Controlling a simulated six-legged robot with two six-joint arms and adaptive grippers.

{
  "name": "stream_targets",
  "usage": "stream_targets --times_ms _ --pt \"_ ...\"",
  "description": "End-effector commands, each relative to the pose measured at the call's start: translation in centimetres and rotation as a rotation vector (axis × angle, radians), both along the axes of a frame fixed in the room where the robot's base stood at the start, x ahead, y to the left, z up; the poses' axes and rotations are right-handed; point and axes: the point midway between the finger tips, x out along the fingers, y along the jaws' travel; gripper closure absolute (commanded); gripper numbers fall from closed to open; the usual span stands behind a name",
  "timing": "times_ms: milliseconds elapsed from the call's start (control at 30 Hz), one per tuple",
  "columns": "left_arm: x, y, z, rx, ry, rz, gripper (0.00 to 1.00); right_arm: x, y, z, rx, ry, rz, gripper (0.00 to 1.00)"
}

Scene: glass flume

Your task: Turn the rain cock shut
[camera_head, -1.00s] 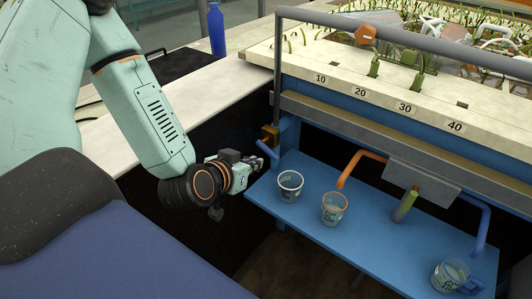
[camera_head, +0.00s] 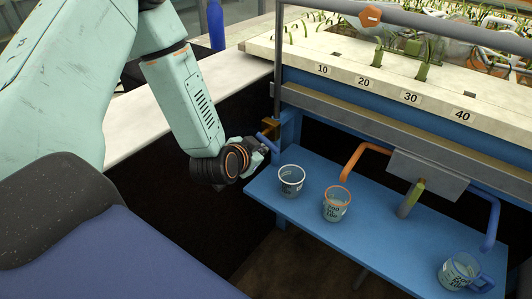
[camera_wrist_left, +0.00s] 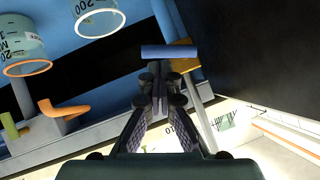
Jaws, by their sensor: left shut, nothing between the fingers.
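The rain cock appears to be the brass valve (camera_head: 270,127) with a blue lever (camera_head: 268,143), at the foot of a grey upright pipe left of the blue shelf. My left gripper (camera_head: 268,149) is right by the lever, its fingers shut and empty. In the left wrist view the closed fingertips (camera_wrist_left: 161,84) point at the blue lever (camera_wrist_left: 168,51), which lies crosswise just beyond them, with brass (camera_wrist_left: 185,67) behind. I cannot tell whether the fingers touch the lever. My right gripper is not in view.
The blue shelf (camera_head: 300,213) carries a white-rimmed cup (camera_head: 291,182), an orange-rimmed cup (camera_head: 335,207) and a blue-handled cup (camera_head: 457,272). An orange spout (camera_head: 366,149) and a blue spout (camera_head: 493,220) hang above it. The planted flume (camera_head: 440,103) stands behind.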

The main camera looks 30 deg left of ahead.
Motion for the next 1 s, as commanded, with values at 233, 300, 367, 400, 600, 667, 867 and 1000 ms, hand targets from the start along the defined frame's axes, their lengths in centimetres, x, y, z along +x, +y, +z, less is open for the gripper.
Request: stream_targets --times_ms 233,300,367,400,600,667,867,1000 --pt "3.0 0.5 -1.9 0.002 -0.002 -0.001 1.0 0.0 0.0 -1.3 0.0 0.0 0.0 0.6" --pt "3.4 0.5 -2.1 0.0 -0.001 0.0 1.0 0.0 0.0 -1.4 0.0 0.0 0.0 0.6" --pt "3.6 0.5 -2.2 -0.001 -0.001 0.0 1.0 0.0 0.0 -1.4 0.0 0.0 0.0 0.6" --pt "3.7 0.6 -2.3 -0.001 -0.001 0.0 1.0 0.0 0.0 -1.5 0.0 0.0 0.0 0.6" --pt "3.8 0.6 -2.3 -0.001 -0.001 0.0 1.0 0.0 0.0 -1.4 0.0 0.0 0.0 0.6" --pt "3.8 0.6 -2.3 -0.001 -0.001 0.0 1.0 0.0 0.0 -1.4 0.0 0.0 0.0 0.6" --pt "3.8 0.5 -2.3 0.009 0.0 -0.001 1.0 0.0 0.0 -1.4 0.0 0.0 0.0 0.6" --pt "3.8 0.5 -2.5 0.043 -0.003 -0.001 1.0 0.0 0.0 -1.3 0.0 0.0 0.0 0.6"
